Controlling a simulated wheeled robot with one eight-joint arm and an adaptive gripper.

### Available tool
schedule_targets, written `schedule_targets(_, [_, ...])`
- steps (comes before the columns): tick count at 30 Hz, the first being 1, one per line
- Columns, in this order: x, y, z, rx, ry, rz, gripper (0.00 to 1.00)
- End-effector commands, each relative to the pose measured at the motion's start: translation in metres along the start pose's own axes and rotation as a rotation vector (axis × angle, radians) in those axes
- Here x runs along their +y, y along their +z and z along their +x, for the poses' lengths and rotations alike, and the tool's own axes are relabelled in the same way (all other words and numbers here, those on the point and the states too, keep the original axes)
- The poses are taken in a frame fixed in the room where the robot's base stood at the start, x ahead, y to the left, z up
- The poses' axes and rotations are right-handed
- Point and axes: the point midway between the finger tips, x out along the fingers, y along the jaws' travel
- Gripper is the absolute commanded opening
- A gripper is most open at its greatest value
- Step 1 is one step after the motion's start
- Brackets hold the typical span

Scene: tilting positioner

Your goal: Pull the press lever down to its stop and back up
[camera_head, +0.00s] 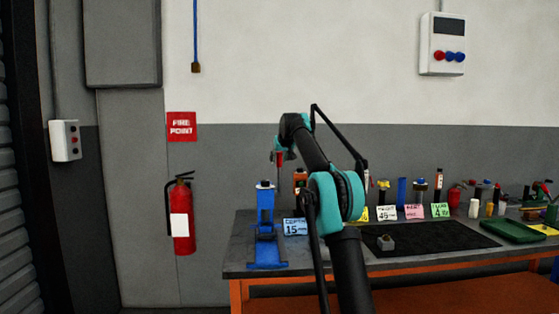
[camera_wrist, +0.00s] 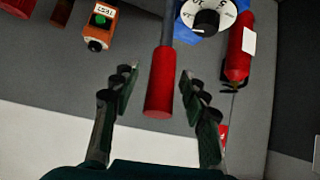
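The press (camera_head: 265,212) is blue and stands at the left end of the workbench. Its lever has a red cylindrical handle (camera_wrist: 161,88) on a grey rod; the red also shows in the head view (camera_head: 280,159), just below my gripper, raised above the bench. In the wrist view the blue press top with a white dial (camera_wrist: 207,17) lies beyond the handle. My gripper (camera_wrist: 158,80) is open, with one finger on each side of the red handle. Gaps show on both sides, so neither finger appears to touch it. Its fingertips are hard to make out in the head view.
An orange box with a green button (camera_wrist: 98,30) stands beside the press. A blue card (camera_head: 295,227) is at the press's right. A fire extinguisher (camera_head: 182,222) hangs on the wall to the left. The workbench (camera_head: 400,263) holds a black mat, a green tray (camera_head: 514,231) and several tools.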

Motion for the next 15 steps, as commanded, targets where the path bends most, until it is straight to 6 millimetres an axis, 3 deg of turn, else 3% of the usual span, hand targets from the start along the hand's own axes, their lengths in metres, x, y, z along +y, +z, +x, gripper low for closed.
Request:
schedule_targets(8, [0.0, 0.0, -0.003, -0.002, 0.0, 0.0, 0.44])
schedule_targets(15, [0.0, 0.001, -0.032, -0.002, 0.0, 0.0, 0.44])
